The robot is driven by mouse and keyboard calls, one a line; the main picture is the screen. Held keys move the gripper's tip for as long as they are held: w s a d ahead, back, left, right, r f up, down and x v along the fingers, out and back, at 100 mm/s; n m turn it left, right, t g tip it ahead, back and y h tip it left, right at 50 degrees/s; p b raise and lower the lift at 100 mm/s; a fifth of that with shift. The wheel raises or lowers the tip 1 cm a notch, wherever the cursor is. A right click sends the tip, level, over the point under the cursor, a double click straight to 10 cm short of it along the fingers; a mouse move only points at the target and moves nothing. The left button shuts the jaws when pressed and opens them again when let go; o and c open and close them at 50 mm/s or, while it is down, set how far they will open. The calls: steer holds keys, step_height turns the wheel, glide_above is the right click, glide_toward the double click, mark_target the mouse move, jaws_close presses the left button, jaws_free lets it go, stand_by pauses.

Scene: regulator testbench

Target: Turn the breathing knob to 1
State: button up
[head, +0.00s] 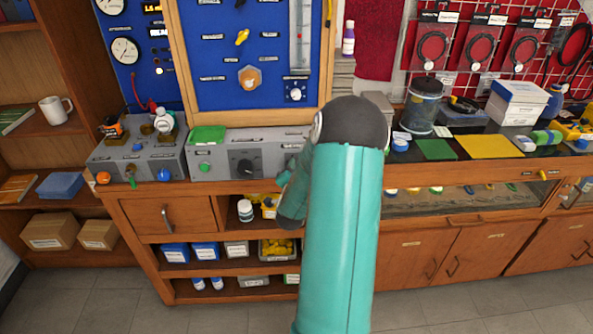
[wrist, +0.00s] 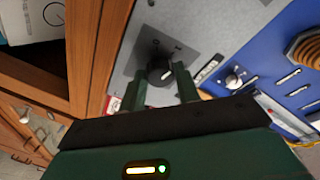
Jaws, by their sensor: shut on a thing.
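A black knob (wrist: 158,68) with a white pointer mark sits on a dark plate of a grey panel in the wrist view. Small pale marks stand near it on the plate. My gripper (wrist: 162,76) has its two dark green fingers on either side of this knob and is shut on it. The pointer faces the lower right of the wrist picture. In the head view my arm covers much of my gripper, at the right part of the grey control box (head: 218,160). A black knob also shows on this box; I cannot tell whether it is the held one.
A second grey box (head: 135,162) with coloured knobs stands to the left. A blue panel (head: 222,92) with valves and a dial (head: 295,93) rises behind. Wooden drawers (head: 166,216) and shelves lie below. A glass jar (head: 420,106) stands to the right.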

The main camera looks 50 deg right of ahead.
stand_by(0.3)
steer(key=o, duration=1)
steer(key=v, duration=1.3)
steer(key=shift+s+a, duration=0.15)
steer(key=shift+a, duration=0.2)
